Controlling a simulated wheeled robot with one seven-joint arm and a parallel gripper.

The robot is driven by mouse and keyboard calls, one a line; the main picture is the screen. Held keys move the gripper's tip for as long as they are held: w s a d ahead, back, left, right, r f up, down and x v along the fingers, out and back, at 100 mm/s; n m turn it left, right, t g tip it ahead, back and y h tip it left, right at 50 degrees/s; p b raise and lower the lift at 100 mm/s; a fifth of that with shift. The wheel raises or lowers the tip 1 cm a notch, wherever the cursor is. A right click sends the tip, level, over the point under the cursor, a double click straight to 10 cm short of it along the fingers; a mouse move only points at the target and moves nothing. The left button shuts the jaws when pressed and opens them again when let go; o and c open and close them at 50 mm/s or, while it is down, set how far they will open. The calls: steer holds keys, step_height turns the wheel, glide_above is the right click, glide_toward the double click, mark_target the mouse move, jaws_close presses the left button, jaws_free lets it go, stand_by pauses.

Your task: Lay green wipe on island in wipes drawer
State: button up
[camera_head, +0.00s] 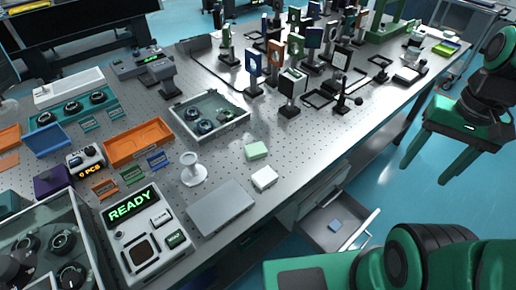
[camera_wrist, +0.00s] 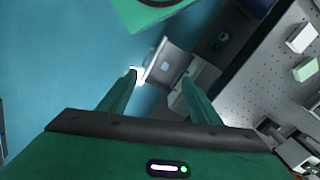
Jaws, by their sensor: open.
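A pale green wipe (camera_head: 256,150) lies on the perforated metal table top (camera_head: 225,163), near its front edge. It also shows at the right of the wrist view (camera_wrist: 305,69). An open drawer (camera_head: 318,238) sticks out below the table's front edge, with a small blue item (camera_head: 335,225) lying in it. The drawer also shows in the wrist view (camera_wrist: 180,62), beyond my fingers. My gripper (camera_wrist: 158,88) is open, with nothing between its fingers, and is apart from the wipe.
A white block (camera_head: 264,178) lies beside the green wipe, and a flat grey plate (camera_head: 221,208) is to its left. A white stand (camera_head: 192,170), a glass-walled tray (camera_head: 209,115) and several mounted optics stand nearby.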

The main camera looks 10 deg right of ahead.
steer(key=w+a+m+y, duration=0.1)
steer(key=w+a+m, duration=0.1)
steer(key=w+a, duration=0.65)
steer(key=m+g+y, duration=0.1)
steer(key=m+y, duration=0.2)
steer(key=m, duration=0.3)
glide_toward(256, 147)
steer(key=shift+w+a+f+g, duration=0.1)
steer(key=shift+w+f+g, duration=0.05)
steer(key=shift+f, duration=0.4)
steer(key=shift+w+f+g, duration=0.1)
steer(key=shift+f+g, duration=0.05)
steer(key=shift+f, duration=0.35)
steer(key=x, duration=0.5)
steer(key=shift+s+a+r, duration=0.15)
steer(key=shift+s+a, duration=0.1)
steer(key=shift+a+f, duration=0.15)
steer(key=shift+f, duration=0.35)
steer(key=c, duration=1.2)
steer(key=shift+r, duration=0.15)
